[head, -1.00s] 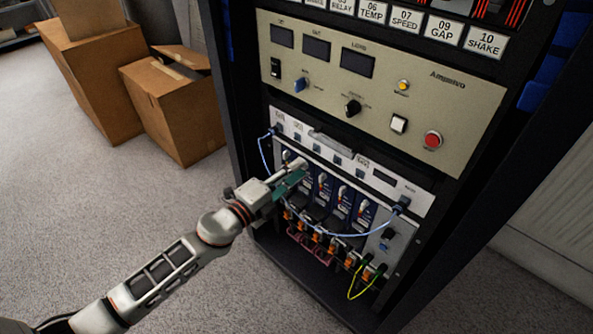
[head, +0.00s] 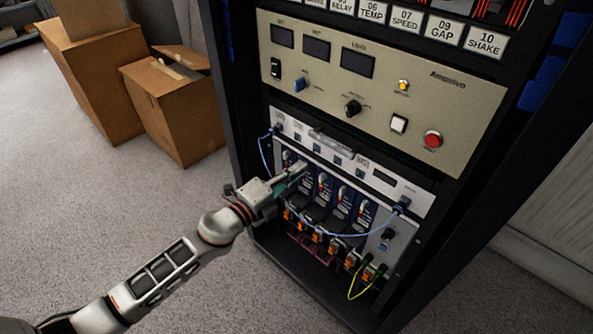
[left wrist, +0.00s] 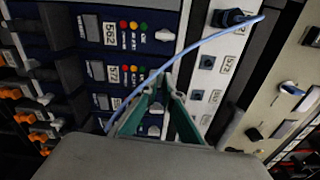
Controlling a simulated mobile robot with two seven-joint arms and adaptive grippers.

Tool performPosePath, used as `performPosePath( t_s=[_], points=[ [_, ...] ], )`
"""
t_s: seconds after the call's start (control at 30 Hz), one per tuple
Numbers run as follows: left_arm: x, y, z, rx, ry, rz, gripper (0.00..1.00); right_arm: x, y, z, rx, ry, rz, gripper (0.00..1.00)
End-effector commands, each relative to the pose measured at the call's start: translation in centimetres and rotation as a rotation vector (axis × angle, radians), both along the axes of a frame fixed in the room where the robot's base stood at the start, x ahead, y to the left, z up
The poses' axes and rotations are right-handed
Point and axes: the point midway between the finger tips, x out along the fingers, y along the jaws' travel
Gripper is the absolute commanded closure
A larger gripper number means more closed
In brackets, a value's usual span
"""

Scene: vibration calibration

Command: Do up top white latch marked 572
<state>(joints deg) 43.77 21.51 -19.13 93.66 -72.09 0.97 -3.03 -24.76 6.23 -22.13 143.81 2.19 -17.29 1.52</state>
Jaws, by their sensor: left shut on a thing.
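The module marked 572 (left wrist: 113,74) is a dark blue unit with small coloured lights in the left wrist view. It stands next to the module marked 562 (left wrist: 110,33), whose white latch (left wrist: 165,35) is in plain sight. My left gripper (left wrist: 168,84) has its teal fingers closed together at the top end of module 572. Its top white latch is mostly hidden at the fingertips, so its angle cannot be told. In the head view the left gripper (head: 301,168) reaches the upper row of latches from the left. My right gripper is not in view.
A blue cable (left wrist: 190,47) runs from a plug (left wrist: 232,18) past the fingers. More white latches (head: 341,190) line the modules to the right. Orange connectors (head: 317,236) sit below. Above is a beige panel (head: 440,105) with knobs. Cardboard boxes (head: 180,115) stand at left.

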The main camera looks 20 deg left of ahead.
Motion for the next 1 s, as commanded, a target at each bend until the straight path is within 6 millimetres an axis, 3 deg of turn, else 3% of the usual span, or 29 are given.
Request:
performPosePath(
  t_s=[1.0],
  points=[
    [0.02, 0.02, 0.02, 0.879, -0.319, 0.0, 1.0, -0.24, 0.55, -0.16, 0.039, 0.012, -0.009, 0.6]
  ],
)
